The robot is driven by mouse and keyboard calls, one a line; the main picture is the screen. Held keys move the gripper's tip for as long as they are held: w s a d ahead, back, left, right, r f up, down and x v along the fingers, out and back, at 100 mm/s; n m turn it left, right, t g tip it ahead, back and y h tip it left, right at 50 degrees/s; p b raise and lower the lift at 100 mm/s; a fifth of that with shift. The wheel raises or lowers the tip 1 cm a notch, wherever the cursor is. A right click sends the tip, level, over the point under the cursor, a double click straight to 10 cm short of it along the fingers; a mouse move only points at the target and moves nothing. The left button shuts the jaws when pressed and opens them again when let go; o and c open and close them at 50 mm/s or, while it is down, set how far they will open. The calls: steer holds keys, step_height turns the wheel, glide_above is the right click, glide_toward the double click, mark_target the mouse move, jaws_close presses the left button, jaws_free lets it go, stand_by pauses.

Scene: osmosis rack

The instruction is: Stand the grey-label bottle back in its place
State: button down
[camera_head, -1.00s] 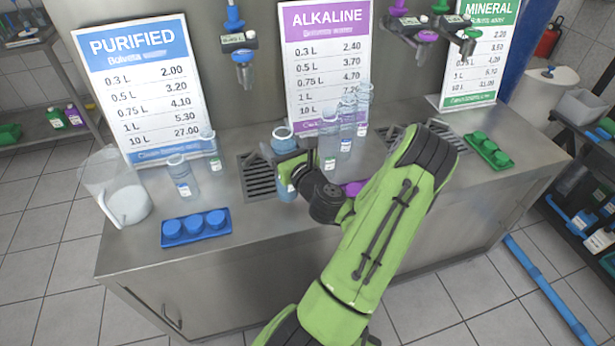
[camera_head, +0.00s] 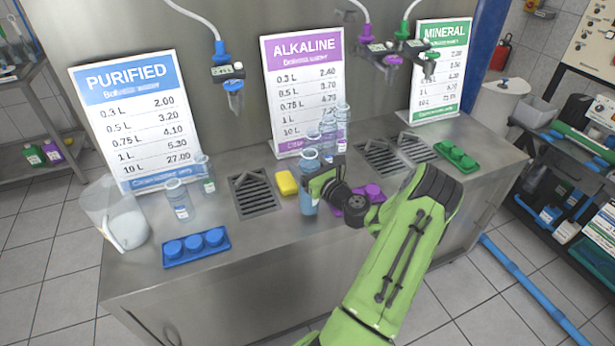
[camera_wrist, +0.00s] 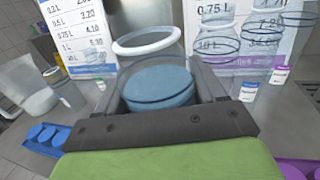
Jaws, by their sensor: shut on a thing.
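My gripper (camera_head: 311,187) is shut around a clear bottle of bluish liquid (camera_head: 308,200), which looks upright over the steel counter. I cannot tell whether its base touches the counter. In the wrist view the held bottle (camera_wrist: 158,82) shows its open ring-shaped mouth and blue water between the jaws. Its label is not visible, so I cannot read its colour. Several clear bottles (camera_head: 341,128) stand close behind it, before the ALKALINE sign. A blue-label bottle (camera_head: 178,201) and a green-label one (camera_head: 205,174) stand at left.
A drip grille (camera_head: 253,200) and a yellow sponge (camera_head: 287,183) lie left of my gripper. A purple cap tray (camera_head: 373,193) is partly behind my arm. A blue cap tray (camera_head: 196,248) and a jug (camera_head: 113,218) stand at left. More grilles (camera_head: 380,158) and a green cap tray (camera_head: 457,157) are right.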

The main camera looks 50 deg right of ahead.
steer(key=shift+f, duration=1.1)
steer(key=shift+c, duration=0.5)
jaws_free()
